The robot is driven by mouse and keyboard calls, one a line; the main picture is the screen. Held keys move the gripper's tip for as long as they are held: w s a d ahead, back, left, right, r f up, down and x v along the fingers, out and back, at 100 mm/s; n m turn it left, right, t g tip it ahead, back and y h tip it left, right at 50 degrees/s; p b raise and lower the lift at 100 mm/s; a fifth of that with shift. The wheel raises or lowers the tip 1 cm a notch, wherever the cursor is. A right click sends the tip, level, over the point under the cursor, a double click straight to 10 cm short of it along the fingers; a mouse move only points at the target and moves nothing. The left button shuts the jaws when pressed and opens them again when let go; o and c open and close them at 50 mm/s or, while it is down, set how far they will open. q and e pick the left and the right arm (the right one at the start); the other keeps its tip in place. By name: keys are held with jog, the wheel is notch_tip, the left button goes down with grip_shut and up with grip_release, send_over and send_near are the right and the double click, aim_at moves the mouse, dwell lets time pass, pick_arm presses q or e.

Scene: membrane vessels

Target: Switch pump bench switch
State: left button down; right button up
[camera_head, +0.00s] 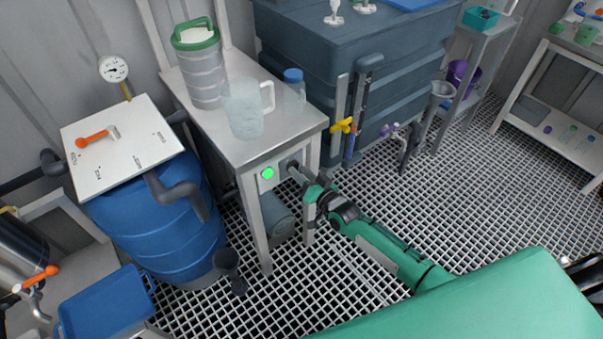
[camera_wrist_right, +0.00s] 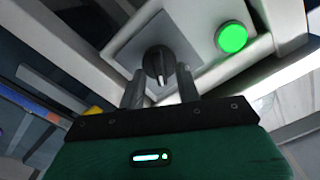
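The pump bench switch (camera_wrist_right: 159,66) is a dark rotary knob with a light pointer line on a grey plate, left of a lit green round lamp (camera_wrist_right: 232,38) in the right wrist view. The lamp also shows in the head view (camera_head: 267,173) on the front of the pump bench (camera_head: 262,152). My right gripper (camera_wrist_right: 160,88) is open, with one finger on each side of the knob. I cannot tell whether the fingers touch it. In the head view my right gripper (camera_head: 298,176) reaches the bench front and hides most of the switch. My left gripper is not in view.
On the bench stand a green-lidded container (camera_head: 200,70), a clear jug (camera_head: 244,108) and a blue-capped bottle (camera_head: 293,90). A blue barrel (camera_head: 150,225) stands left, a dark tank (camera_head: 300,45) behind. The grated floor (camera_head: 460,190) is open to the right.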

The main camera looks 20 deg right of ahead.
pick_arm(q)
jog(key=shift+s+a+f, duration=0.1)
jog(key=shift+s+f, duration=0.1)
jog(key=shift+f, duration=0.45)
pick_arm(e)
jog(key=v, duration=1.3)
jog(key=shift+s, duration=0.3)
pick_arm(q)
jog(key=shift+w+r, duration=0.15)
pick_arm(e)
jog(key=shift+d, duration=0.1)
